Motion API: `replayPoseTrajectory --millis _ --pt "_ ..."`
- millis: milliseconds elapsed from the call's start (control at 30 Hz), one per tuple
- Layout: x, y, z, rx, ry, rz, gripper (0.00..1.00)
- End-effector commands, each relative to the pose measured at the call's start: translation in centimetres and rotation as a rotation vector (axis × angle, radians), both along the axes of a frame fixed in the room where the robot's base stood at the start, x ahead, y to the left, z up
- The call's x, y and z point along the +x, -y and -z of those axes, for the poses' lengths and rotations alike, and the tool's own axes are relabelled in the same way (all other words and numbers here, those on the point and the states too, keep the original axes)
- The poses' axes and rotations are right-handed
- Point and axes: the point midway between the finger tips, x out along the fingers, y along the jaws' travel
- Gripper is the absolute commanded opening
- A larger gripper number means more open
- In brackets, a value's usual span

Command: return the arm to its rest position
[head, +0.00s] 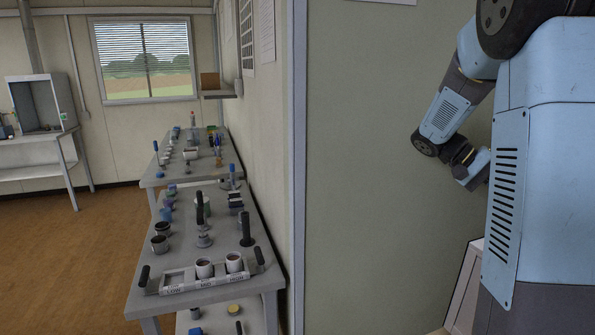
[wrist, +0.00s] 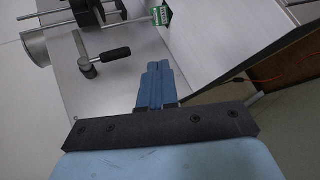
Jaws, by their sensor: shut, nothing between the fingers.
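My arm (head: 445,112) shows at the right of the head view, light blue and dark grey. It is bent, with its end pointing down and to the right in front of a grey-green wall. The fingertips cannot be made out there, as a large blue part of my body covers that area. In the wrist view my gripper (wrist: 157,66) has its two blue fingers together, with nothing between them. The fingers point over a pale metal surface, beside a white slanted panel (wrist: 222,42). Whether they touch anything cannot be told.
In the wrist view a lever with a black grip (wrist: 115,55), a metal cylinder (wrist: 40,42) and a green part (wrist: 160,15) lie ahead. In the head view a wall edge (head: 298,150) separates my arm from benches (head: 262,277) with cups, a labelled tray (head: 185,290) and tools.

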Motion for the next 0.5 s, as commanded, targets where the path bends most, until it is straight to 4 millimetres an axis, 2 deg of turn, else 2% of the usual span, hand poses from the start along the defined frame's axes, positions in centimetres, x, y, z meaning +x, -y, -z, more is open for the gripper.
replayPoseTrajectory --millis 100,500 --pt "-1.9 -2.0 0.0 0.128 0.069 -0.045 0.00" --pt "-6.9 -9.8 0.2 0.498 0.312 -0.248 0.00"
